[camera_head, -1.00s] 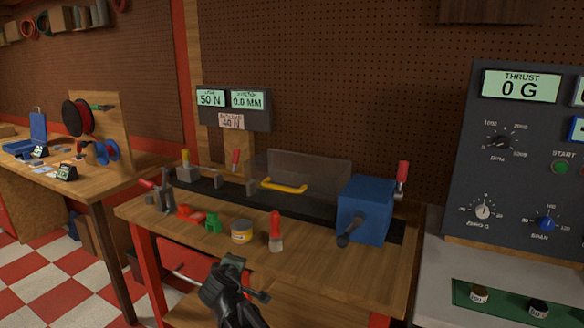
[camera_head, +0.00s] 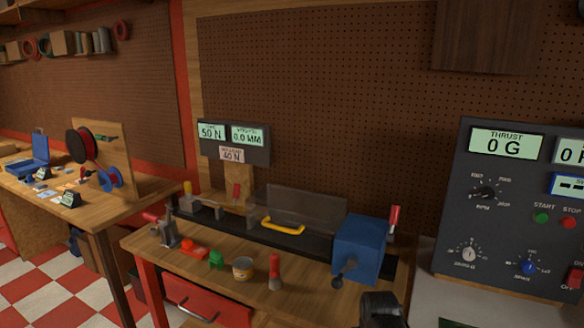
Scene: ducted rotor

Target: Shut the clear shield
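A clear greyish shield (camera_head: 325,206) stands upright along the black rail of the middle bench, left of a blue box-shaped machine. A yellow handle (camera_head: 283,227) is at its lower left. I cannot tell how the shield is hinged or whether it is fully open. My gripper (camera_head: 380,306) is dark and at the bottom edge, right of the middle, in front of the blue machine and well away from the shield. It is partly cut off by the frame, and its fingers cannot be made out.
The blue machine (camera_head: 359,248) has a red-handled lever. A red clamp part (camera_head: 193,247), green part (camera_head: 216,259), small tin (camera_head: 243,268) and red-handled tool (camera_head: 275,270) stand on the bench front. A grey thrust console (camera_head: 507,215) stands at right. A red drawer (camera_head: 205,306) is below.

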